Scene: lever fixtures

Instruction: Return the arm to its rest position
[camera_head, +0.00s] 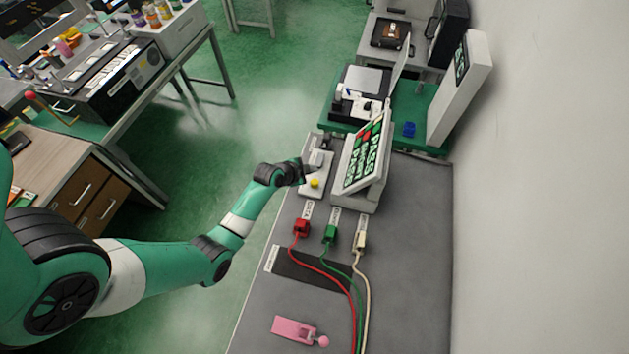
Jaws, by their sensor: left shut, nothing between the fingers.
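My left arm reaches in from the left in the head view. Its gripper (301,171) is shut and empty, at the left edge of a grey-white lever fixture (317,175) with a yellow button (315,183). The gripper is small in the view, and I cannot tell whether it touches the fixture. My right arm and gripper do not show.
A tilted screen reading PASS (364,155) stands right of the fixture. Red (301,228), green (330,233) and cream (360,241) plugs with cables lie on the grey table (410,260). A pink lever piece (296,329) lies in front. A wall rises at right.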

